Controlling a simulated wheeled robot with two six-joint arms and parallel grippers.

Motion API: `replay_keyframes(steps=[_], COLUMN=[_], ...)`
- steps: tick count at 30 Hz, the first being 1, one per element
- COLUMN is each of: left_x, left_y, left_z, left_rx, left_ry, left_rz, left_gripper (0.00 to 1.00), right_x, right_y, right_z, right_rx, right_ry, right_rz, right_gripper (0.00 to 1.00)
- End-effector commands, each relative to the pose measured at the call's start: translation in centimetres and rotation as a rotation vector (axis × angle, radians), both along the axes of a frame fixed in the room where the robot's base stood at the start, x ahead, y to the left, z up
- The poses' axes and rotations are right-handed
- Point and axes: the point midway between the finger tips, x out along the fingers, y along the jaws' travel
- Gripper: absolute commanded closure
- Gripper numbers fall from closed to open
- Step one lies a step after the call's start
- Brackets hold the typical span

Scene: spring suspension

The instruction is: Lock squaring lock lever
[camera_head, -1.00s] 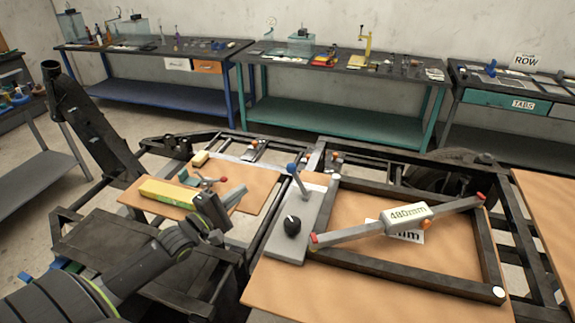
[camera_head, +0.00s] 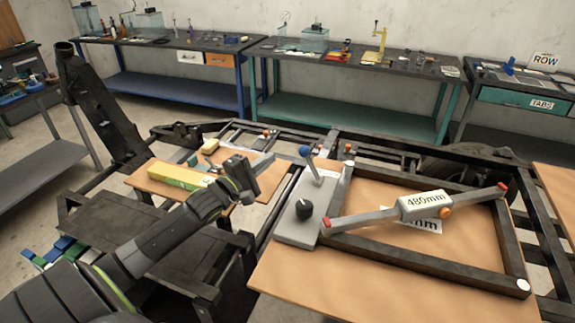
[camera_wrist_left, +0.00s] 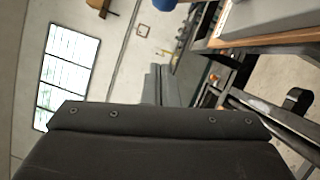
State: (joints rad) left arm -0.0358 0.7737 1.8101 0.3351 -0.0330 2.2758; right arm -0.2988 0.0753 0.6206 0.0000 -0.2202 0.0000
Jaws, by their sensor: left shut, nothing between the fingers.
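A lever with a blue ball knob (camera_head: 304,151) stands tilted on a grey plate (camera_head: 293,237) left of the square dark frame (camera_head: 420,270). A round black knob (camera_head: 305,209) sits on the same plate, nearer to me. My left gripper (camera_head: 243,174) is shut and empty, to the left of the blue-knobbed lever and apart from it. Its dark fingers (camera_wrist_left: 160,84) also show in the left wrist view. A blue round shape (camera_wrist_left: 165,4) is cut off at that view's top edge; I cannot tell if it is the lever knob. My right gripper is not in view.
A gauge bar marked 480mm (camera_head: 425,204) lies diagonally across the square frame. A yellow-green box (camera_head: 181,174) lies on the left board behind my left arm. Dark chassis rails surround the boards. Workbenches (camera_head: 350,110) stand along the wall.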

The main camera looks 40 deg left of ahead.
Motion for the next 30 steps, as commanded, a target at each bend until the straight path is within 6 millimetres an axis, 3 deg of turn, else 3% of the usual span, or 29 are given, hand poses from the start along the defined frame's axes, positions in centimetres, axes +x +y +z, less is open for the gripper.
replay_keyframes(steps=[1, 10, 12, 18, 30], left_x=[0.5, 3.5, 3.4, 3.5, 3.5], left_y=[-0.1, -0.6, -1.9, -3.8, -4.3], left_z=[-0.4, 0.0, 1.1, 1.5, 1.5], left_rx=[0.002, 0.002, -0.004, -0.001, 0.001], left_ry=[-0.004, -0.003, -0.002, 0.000, 0.000], left_rz=[-0.002, -0.002, -0.003, -0.001, 0.000], left_gripper=[1.00, 1.00, 1.00, 1.00, 1.00], right_x=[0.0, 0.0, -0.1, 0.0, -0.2], right_y=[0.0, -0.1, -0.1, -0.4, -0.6], right_z=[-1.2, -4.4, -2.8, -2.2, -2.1], right_rx=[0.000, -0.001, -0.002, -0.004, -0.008], right_ry=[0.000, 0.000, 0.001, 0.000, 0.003], right_rz=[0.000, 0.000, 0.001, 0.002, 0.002], right_gripper=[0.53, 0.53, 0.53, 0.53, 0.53])
